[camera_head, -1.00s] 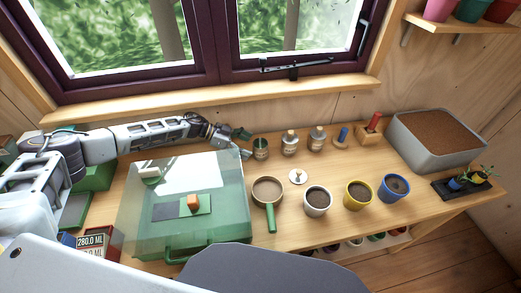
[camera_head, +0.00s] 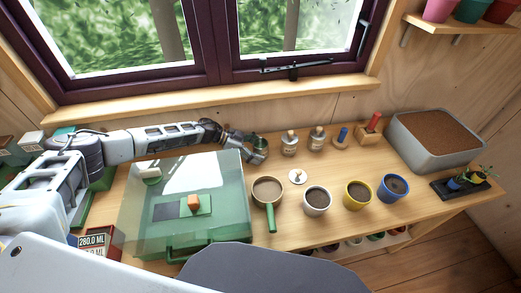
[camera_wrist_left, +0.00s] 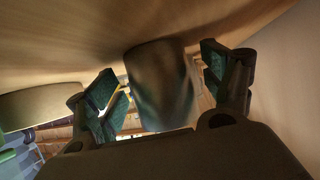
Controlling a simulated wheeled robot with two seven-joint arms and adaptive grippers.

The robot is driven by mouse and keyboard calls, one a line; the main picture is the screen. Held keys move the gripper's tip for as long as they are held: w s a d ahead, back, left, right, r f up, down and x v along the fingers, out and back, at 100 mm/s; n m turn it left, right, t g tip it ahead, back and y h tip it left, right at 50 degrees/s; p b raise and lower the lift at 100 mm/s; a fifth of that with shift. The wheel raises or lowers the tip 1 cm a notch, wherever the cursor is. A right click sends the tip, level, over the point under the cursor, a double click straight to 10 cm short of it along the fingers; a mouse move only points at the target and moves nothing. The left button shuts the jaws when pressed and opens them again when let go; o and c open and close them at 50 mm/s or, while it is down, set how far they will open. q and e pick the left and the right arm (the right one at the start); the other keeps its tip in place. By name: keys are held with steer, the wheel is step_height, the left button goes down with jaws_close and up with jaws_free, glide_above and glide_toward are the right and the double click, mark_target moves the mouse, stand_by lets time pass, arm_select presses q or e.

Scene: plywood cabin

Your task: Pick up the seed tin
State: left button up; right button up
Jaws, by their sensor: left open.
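The seed tin (camera_head: 262,140) is a small dark grey-green metal cylinder standing at the back of the bench, below the window sill. My left gripper (camera_head: 256,151) is at it, reaching in from the left, and hides part of it. In the left wrist view the tin (camera_wrist_left: 160,85) appears as a dark, shiny cylinder between the two green-padded fingers of my open left gripper (camera_wrist_left: 165,88). A gap shows between the tin and the right finger; contact on the left side is hard to tell. My right gripper is not in view.
Corked bottles (camera_head: 290,143) stand just right of the tin. A green-handled sieve (camera_head: 267,190) and a white knobbed lid (camera_head: 297,177) lie in front. A green case with a clear lid (camera_head: 226,235) is under my left arm. Pots (camera_head: 357,196) stand farther right.

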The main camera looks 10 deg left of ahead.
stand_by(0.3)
arm_select(q)
steer(key=c, duration=1.2)
steer(key=shift+r, duration=0.2)
steer(key=shift+r, duration=0.5)
steer(key=shift+s+d, duration=0.35)
steer(key=shift+s, duration=0.55)
steer(key=shift+s+d, duration=0.35)
steer(key=shift+s, duration=0.55)
step_height(320, 180, up, 14)
steer(key=shift+f+p, duration=0.15)
steer(key=shift+p, duration=0.4)
steer(key=shift+d, duration=0.1)
